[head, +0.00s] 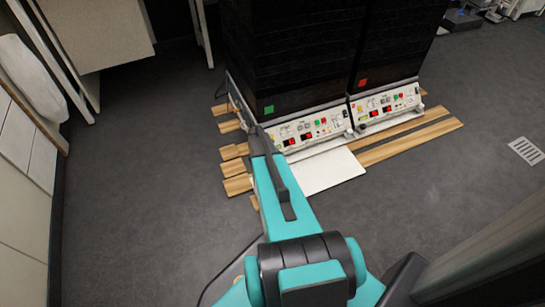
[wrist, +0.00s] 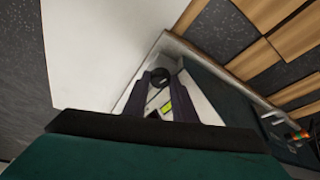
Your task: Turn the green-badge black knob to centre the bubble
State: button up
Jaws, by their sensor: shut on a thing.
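The left black shaker unit (head: 290,60) carries a green badge (head: 269,109) at its lower front. My arm reaches to the front left corner of its white base, and my gripper (head: 257,136) is small and dark there. In the wrist view my gripper's two dark fingers (wrist: 160,96) are closed around a round black knob (wrist: 161,77), one finger on each side. A small yellow-green patch (wrist: 166,106) shows between the fingers. I cannot make out a bubble in it. The knob is hidden by my arm in the head view.
A second black unit with a red badge (head: 363,83) stands close on the right. Lit control panels (head: 312,132) line the fronts. Wooden planks (head: 410,140) and a white board (head: 325,172) lie on the floor. The grey floor to the right is mostly clear.

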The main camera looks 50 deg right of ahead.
jog(key=shift+s, duration=0.1)
jog(key=o, duration=0.8)
jog(key=shift+c, duration=0.2)
jog(key=shift+n, duration=0.5)
jog(key=shift+s+n+t+y+p, duration=0.15)
jog(key=shift+n+t+p, duration=0.3)
jog(key=shift+n, duration=0.55)
jog(key=shift+n+t+y+p, duration=0.15)
jog(key=shift+n+t+p, duration=0.3)
jog(key=shift+n, duration=0.55)
jog(key=shift+d, duration=0.1)
jog(key=shift+s+d+n+t+y, duration=0.1)
jog(key=shift+n+t+y, duration=0.15)
jog(key=shift+n, duration=0.65)
jog(key=shift+s+n+t+y, duration=0.15)
jog(key=shift+n+t, duration=0.2)
jog(key=shift+n, duration=0.55)
jog(key=shift+d+f+n+t+y+b, duration=0.1)
jog(key=shift+n+t+y+b, duration=0.2)
jog(key=shift+n+b, duration=0.75)
jog(key=shift+d+n+t+y+b, duration=0.15)
jog(key=shift+n+y+b, duration=0.25)
jog(key=shift+n+b, duration=0.65)
